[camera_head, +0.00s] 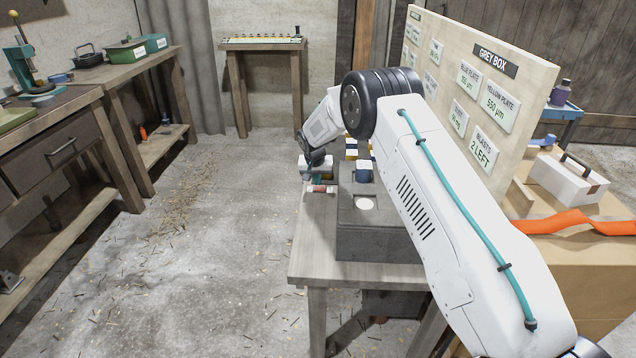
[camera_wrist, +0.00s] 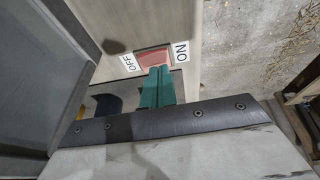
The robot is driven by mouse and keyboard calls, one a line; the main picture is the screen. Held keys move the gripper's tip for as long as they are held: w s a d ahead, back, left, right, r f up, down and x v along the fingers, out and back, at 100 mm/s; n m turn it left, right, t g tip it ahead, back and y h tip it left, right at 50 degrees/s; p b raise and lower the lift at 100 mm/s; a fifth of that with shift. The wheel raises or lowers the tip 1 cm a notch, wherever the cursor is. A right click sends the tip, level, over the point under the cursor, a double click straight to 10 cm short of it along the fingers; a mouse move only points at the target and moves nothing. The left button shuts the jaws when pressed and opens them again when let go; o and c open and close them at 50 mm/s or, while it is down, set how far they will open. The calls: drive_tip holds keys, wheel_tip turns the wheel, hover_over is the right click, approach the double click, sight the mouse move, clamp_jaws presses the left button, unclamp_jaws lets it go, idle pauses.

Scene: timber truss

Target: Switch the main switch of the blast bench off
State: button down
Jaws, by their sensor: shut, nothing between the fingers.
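The main switch is a small red rocker (camera_wrist: 152,57) between an OFF label (camera_wrist: 129,62) and an ON label (camera_wrist: 181,51) in the wrist view. It shows as a small red part (camera_head: 321,189) at the left edge of the bench top (camera_head: 312,255) in the head view. My gripper (camera_wrist: 159,70) has its green fingers shut together, empty, with the tips right at the rocker, toward its ON side. I cannot tell whether they touch it. The fingertips cover part of the rocker, and which way it is tipped is unclear. My gripper (camera_head: 318,178) also shows in the head view.
A grey box (camera_head: 375,240) with a round pale spot on top stands on the bench beside my gripper. A sign board (camera_head: 478,95) labelled GREY BOX rises behind my arm. A white case (camera_head: 567,180) and orange strip (camera_head: 570,222) lie right. Floor to the left is open.

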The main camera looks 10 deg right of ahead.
drive_tip(key=v, duration=1.2)
drive_tip(key=shift+w+r, duration=0.3)
drive_tip(key=shift+r, duration=0.15)
